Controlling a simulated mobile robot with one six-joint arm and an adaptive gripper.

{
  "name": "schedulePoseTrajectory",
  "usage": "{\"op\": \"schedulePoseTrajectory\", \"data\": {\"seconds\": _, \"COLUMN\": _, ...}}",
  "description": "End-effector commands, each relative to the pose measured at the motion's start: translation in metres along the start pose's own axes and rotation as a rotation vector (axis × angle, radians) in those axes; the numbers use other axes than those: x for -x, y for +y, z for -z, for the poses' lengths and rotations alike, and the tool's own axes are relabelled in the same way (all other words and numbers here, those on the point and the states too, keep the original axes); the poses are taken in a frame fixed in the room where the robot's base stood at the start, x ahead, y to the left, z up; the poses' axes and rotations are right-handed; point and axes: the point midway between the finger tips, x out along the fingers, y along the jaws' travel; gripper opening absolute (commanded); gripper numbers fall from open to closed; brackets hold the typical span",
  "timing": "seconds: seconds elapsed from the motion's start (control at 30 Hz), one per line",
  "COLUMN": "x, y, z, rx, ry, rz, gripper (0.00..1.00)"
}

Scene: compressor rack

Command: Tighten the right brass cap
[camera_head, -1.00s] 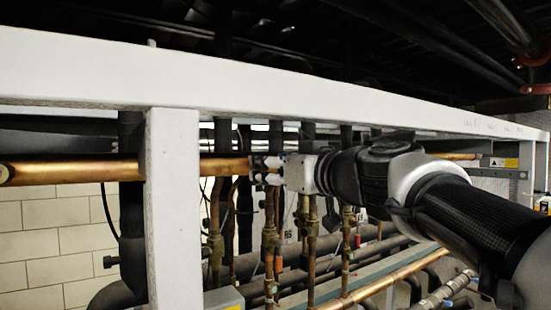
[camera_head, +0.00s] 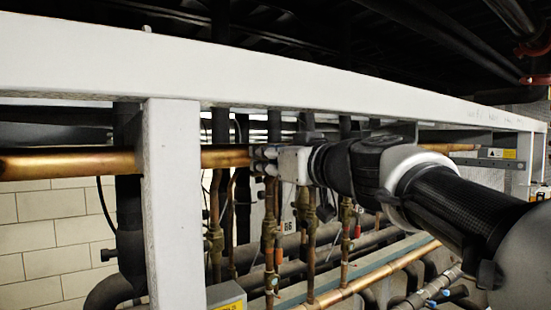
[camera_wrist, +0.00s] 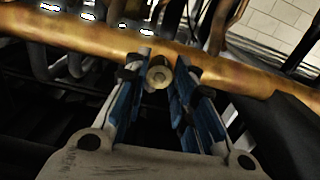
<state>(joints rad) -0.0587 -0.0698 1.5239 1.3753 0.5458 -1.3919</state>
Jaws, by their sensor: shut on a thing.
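A brass cap (camera_wrist: 159,76) with a round end and a small central recess shows between my fingers in the wrist view. It sits against the side of the thick copper pipe (camera_wrist: 85,38). My gripper (camera_wrist: 160,64) is shut on the cap, with one blue-padded finger on each side. In the head view my gripper (camera_head: 259,160) is at the copper pipe (camera_head: 225,158), behind the white frame. The cap itself is hidden there by the fingers. No other brass cap can be made out clearly.
A white beam (camera_head: 300,85) runs above my arm, and a white post (camera_head: 173,205) stands left of the gripper. Several thin vertical pipes with brass valves (camera_head: 309,215) stand below and behind it. A lower copper pipe (camera_head: 375,275) runs diagonally at the lower right.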

Motion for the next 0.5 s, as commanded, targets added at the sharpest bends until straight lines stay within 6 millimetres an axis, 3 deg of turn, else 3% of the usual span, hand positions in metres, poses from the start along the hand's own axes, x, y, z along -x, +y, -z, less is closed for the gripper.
{"op": "schedulePoseTrajectory", "data": {"seconds": 0.2, "x": 0.0002, "y": 0.0003, "z": 0.0004, "rx": 0.000, "ry": 0.001, "rz": -0.001, "gripper": 0.00}}
{"op": "schedulePoseTrajectory", "data": {"seconds": 0.5, "x": 0.0002, "y": 0.0002, "z": 0.0004, "rx": -0.035, "ry": 0.002, "rz": -0.001, "gripper": 0.00}}
